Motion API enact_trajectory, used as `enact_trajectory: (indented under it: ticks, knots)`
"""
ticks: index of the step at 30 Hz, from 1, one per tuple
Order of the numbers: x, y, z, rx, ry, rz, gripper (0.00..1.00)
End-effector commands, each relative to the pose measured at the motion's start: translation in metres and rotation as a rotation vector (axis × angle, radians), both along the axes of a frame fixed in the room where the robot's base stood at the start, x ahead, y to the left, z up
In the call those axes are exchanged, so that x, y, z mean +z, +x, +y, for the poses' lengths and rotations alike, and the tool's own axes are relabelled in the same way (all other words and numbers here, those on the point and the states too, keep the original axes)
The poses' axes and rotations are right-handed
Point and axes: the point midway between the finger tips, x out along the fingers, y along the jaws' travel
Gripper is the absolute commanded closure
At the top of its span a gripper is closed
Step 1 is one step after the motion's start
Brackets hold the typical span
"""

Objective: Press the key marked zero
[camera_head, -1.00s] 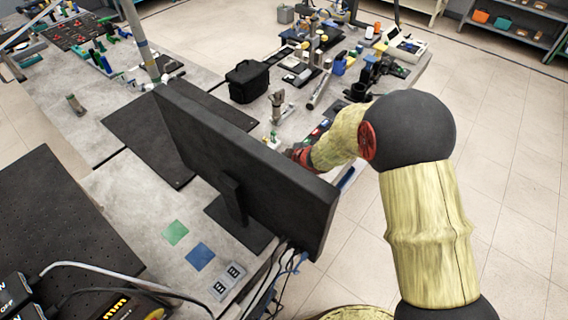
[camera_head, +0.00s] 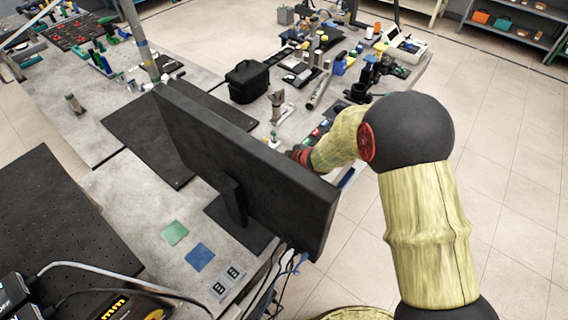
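No key marked zero can be made out. A row of small coloured blocks (camera_head: 318,132), some red, green and blue, lies on the bench behind the monitor, partly covered by my arm; any marks are too small to read. My arm reaches from the right toward the monitor's far side. Its red wrist part shows just above the monitor's top edge. My gripper itself is hidden behind the monitor, so its fingers and what they touch do not show.
The large black monitor (camera_head: 245,170) blocks the view of the bench behind it. Green (camera_head: 174,232) and blue (camera_head: 199,256) squares and a white double switch plate (camera_head: 226,283) lie in front.

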Motion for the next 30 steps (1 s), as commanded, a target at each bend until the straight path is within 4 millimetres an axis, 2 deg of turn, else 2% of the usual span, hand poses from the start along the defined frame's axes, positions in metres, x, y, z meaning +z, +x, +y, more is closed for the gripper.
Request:
enact_trajectory:
  ticks: [16, 30]
  knots:
    - [-0.003, 0.0, 0.0, 0.0, -0.001, 0.001, 1.0]
    - [0.014, 0.0, 0.0, 0.0, -0.001, 0.001, 1.0]
